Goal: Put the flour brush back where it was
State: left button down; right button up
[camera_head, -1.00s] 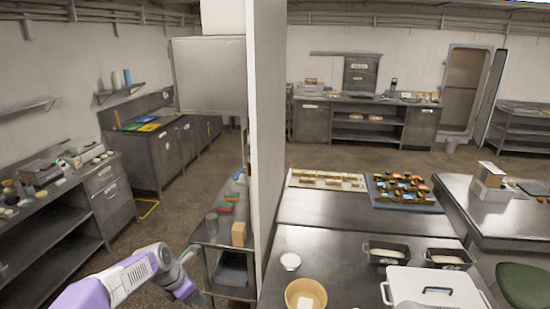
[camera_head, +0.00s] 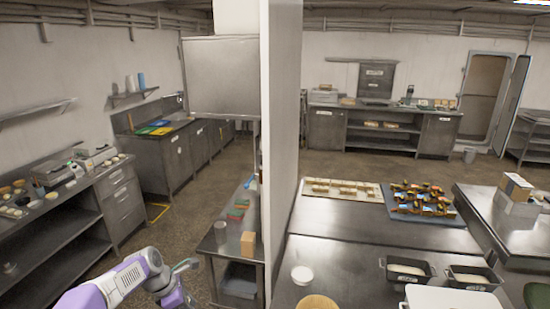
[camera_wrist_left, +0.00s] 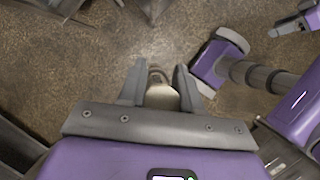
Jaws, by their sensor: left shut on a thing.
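My left gripper (camera_wrist_left: 158,82) is shut on a pale, rounded thing, likely the flour brush (camera_wrist_left: 161,96). The thing sits between the two grey fingers, and most of it is hidden in the gripper. In the head view my left gripper (camera_head: 186,268) hangs over the floor, left of the narrow steel table; the brush cannot be made out there. The wrist view shows only floor beneath the held thing.
A narrow steel table (camera_head: 212,243) stands against the partition wall (camera_head: 283,130). A work table (camera_head: 345,262) to its right holds a white bowl (camera_head: 302,275), a woven basket (camera_head: 317,302) and loaf tins (camera_head: 407,270). A counter with shelves (camera_head: 72,205) stands at the left. Floor between is open.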

pick_arm(q)
jog(key=s+d+f+m+g+y+b, duration=0.1)
jog(key=s+d+f+m+g+b, duration=0.1)
jog(key=s+f+m+b, duration=0.2)
jog(key=s+d+f+m+g+y+b, duration=0.1)
jog(key=s+f+m+b, duration=0.4)
jog(key=f+m, duration=0.6)
jog(key=s+d+f+m+g+y+b, duration=0.2)
jog(key=f+m+b, duration=0.5)
jog(key=f, duration=0.5)
jog(key=shift+s+d+f+m+g, duration=0.15)
jog(key=shift+s+d+m+g, duration=0.25)
jog(key=shift+s+d+g, duration=0.55)
